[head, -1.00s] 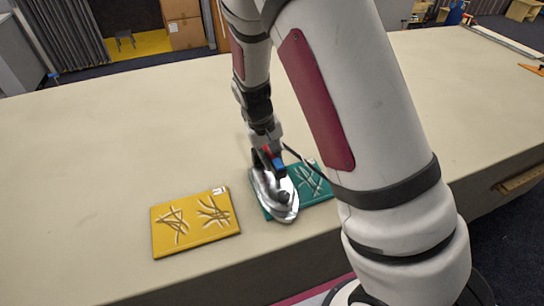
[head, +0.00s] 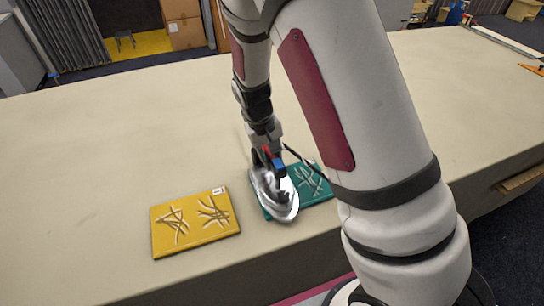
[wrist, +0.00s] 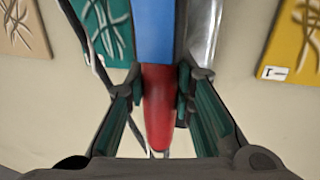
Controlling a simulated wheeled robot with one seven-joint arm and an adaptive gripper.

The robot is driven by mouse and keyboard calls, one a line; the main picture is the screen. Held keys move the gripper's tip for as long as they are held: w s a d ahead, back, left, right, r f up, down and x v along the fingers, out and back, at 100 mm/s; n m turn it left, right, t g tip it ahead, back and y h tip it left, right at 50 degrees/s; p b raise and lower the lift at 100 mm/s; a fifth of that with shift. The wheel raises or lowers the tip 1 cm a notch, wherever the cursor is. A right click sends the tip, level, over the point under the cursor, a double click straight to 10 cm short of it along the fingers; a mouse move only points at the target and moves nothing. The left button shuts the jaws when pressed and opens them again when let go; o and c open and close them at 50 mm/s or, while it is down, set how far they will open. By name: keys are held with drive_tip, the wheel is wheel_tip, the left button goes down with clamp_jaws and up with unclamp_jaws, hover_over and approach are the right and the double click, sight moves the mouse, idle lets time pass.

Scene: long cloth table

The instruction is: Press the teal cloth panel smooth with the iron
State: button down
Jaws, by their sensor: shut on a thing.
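The teal cloth panel (head: 316,190) lies on the table near its front edge. Pale crease lines show on its right part, and the iron covers its left part. The silver iron (head: 268,190) rests on or just over that left part; contact underneath is hidden. My gripper (wrist: 160,95) is shut on the iron's handle (wrist: 157,110), which is blue and red in the wrist view. The teal panel also shows at the upper left of the wrist view (wrist: 118,45), with creases.
A yellow panel (head: 195,225) with creases and a white tag lies left of the iron, a short gap away. A tan creased panel (wrist: 22,30) shows at the wrist view's left edge. A dark cord runs beside the iron. The table (head: 120,130) behind is clear.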

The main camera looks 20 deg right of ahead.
drive_tip(key=shift+r+p, duration=1)
drive_tip(key=shift+r, duration=2.6)
drive_tip(key=d+b, duration=0.2)
drive_tip(key=d, duration=0.9)
drive_tip(key=shift+w+d+f+b, duration=0.15)
drive_tip(key=shift+f+b, duration=0.1)
drive_tip(key=shift+f, duration=0.7)
drive_tip(key=shift+d+f+b, duration=0.2)
drive_tip(key=shift+f+b, duration=0.1)
drive_tip(key=shift+f, duration=0.65)
drive_tip(key=shift+w+d+f+b, duration=0.15)
drive_tip(key=shift+f+b, duration=0.1)
drive_tip(key=shift+f, duration=0.7)
drive_tip(key=shift+s+f, duration=0.2)
drive_tip(key=shift+f, duration=0.6)
